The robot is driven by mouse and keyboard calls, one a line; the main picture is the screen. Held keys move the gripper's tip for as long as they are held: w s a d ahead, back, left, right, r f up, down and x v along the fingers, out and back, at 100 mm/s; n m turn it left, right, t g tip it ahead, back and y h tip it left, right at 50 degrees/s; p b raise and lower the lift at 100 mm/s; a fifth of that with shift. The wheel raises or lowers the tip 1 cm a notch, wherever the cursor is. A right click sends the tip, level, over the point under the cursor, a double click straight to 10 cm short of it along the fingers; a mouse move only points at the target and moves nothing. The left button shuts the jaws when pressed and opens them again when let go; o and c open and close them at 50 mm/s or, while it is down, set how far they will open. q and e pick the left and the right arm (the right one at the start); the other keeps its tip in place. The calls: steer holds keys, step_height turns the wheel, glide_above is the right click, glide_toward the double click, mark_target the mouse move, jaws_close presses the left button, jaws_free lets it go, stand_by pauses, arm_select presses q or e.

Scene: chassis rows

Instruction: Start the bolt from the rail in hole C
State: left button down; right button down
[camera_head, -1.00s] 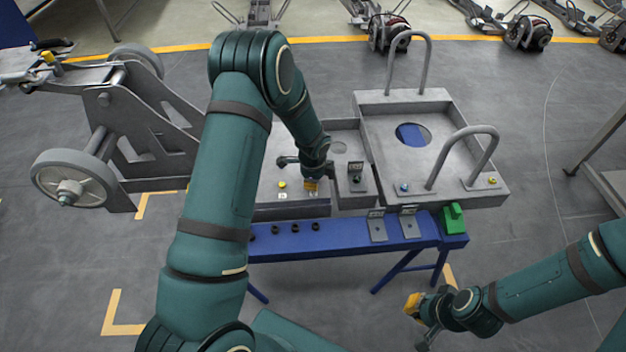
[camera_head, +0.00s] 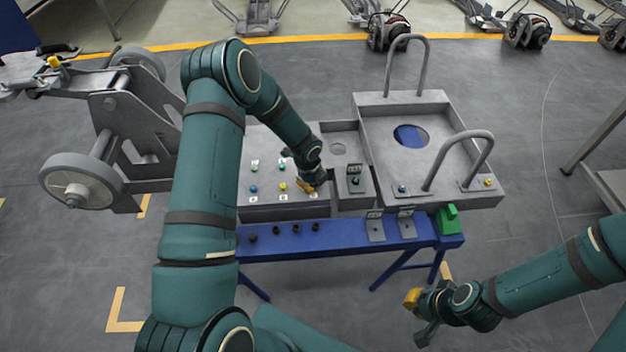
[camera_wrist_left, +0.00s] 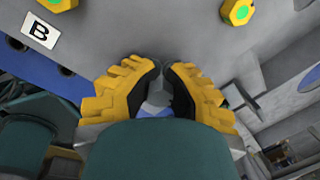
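My left gripper (camera_head: 308,187) is over the front right of the grey chassis plate (camera_head: 300,211), right of the yellow bolt head (camera_head: 283,186) by label B (camera_head: 283,198). In the left wrist view its yellow fingers (camera_wrist_left: 160,80) are closed about a small grey piece, apparently the bolt (camera_wrist_left: 159,92). Its lower end and hole C are hidden, so I cannot tell whether it has entered the hole. Label B (camera_wrist_left: 40,31) shows at upper left there. The blue rail (camera_head: 345,231) carries several dark round sockets. My right gripper (camera_head: 418,315) hangs at lower right; its opening is unclear.
A small grey box (camera_head: 355,180) stands just right of my left gripper. Beyond it is a large tray (camera_head: 440,196) with two tall hoop handles. A green block (camera_head: 449,220) sits at the rail's right end. A wheeled frame (camera_head: 118,120) stands at left.

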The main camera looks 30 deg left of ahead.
arm_select(q)
steer(key=shift+a+m+p, duration=0.1)
steer(key=shift+m+p, duration=0.2)
steer(key=shift+m, duration=0.5)
steer(key=shift+m+h+p, duration=0.3)
steer(key=shift+m+p, duration=0.25)
steer(key=shift+m, duration=0.05)
steer(key=shift+m+p, duration=0.7)
steer(key=shift+m, duration=0.3)
steer(key=shift+m+p, duration=0.3)
steer(key=shift+m, duration=0.7)
steer(key=shift+h, duration=0.3)
steer(key=c, duration=1)
jaws_free()
steer(key=shift+f, duration=0.1)
